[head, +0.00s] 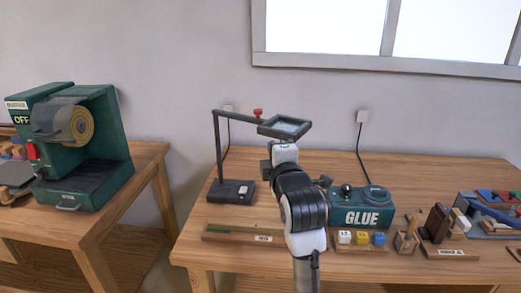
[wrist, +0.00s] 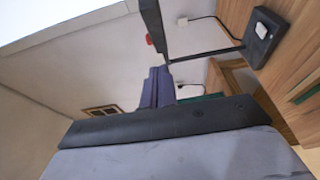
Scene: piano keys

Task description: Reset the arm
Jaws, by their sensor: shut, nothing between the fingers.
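My arm (head: 304,205) rises from the bottom of the head view, in front of the workbench. Its white and black end is raised just below the lamp head, and my fingers are not clear there. In the wrist view my gripper (wrist: 158,72) shows its grey fingers together, with nothing between them. The wrist view is turned on its side. The black lamp (head: 220,150) stands on the bench left of my arm; its base (wrist: 264,35) shows at upper right in the wrist view. I cannot tell whether my arm touches the lamp head (head: 285,127).
The workbench (head: 345,270) holds a green glue machine (head: 361,208), several small coloured blocks (head: 361,239), a dark wooden block (head: 436,223) and a tray of coloured parts (head: 492,212) at right. A green machine marked OFF (head: 80,145) stands on the left table (head: 105,225).

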